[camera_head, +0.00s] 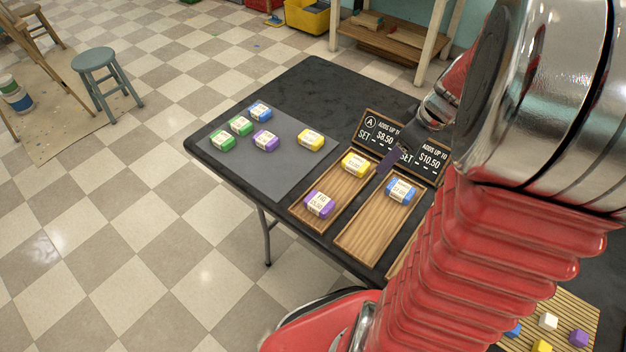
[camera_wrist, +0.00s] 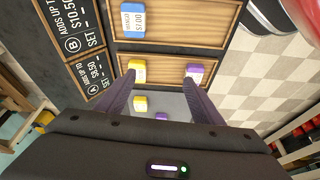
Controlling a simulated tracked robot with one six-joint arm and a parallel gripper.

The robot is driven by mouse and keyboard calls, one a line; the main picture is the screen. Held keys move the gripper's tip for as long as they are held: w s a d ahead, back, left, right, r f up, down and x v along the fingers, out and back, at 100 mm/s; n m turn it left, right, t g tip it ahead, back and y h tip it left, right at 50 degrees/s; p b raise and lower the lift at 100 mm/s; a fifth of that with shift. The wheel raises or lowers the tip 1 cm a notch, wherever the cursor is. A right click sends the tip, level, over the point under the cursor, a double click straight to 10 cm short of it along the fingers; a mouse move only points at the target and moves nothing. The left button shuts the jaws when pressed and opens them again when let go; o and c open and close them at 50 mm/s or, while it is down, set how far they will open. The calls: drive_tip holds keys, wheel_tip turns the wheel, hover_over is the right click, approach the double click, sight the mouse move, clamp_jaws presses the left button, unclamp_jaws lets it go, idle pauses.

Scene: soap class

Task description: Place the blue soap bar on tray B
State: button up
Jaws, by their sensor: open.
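A blue soap bar (camera_head: 400,190) with a pale label lies flat on wooden tray B (camera_head: 362,236); it also shows at the top of the wrist view (camera_wrist: 133,21). My gripper (camera_head: 388,165) is open and empty, above the table near the price signs, apart from that bar. In the wrist view its purple fingers (camera_wrist: 160,80) are spread, with the tray A bars showing near their tips. Another blue bar (camera_head: 261,112) lies at the far edge of the grey mat. My arm hides the right part of the table.
Tray A (camera_head: 333,181) holds a yellow bar (camera_head: 355,163) and a purple bar (camera_head: 319,204). The grey mat (camera_head: 270,175) also holds two green bars, a purple bar and a yellow bar. Upright signs (camera_head: 376,131) stand behind the trays. Tray B's near end is bare.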

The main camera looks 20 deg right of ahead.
drive_tip(key=s+a+r+m, duration=0.1)
drive_tip(key=a+r, duration=0.3)
drive_tip(key=a, duration=0.4)
drive_tip(key=s+a+r+m+t+h, duration=0.1)
drive_tip(key=s+a+r+m, duration=0.1)
drive_tip(key=a, duration=0.7)
drive_tip(key=s+a+r+m+t, duration=0.1)
drive_tip(key=s+a+r, duration=0.4)
drive_tip(key=a, duration=0.3)
drive_tip(key=shift+a+r+h, duration=0.15)
drive_tip(key=shift+r+h, duration=0.15)
drive_tip(key=shift+r, duration=0.05)
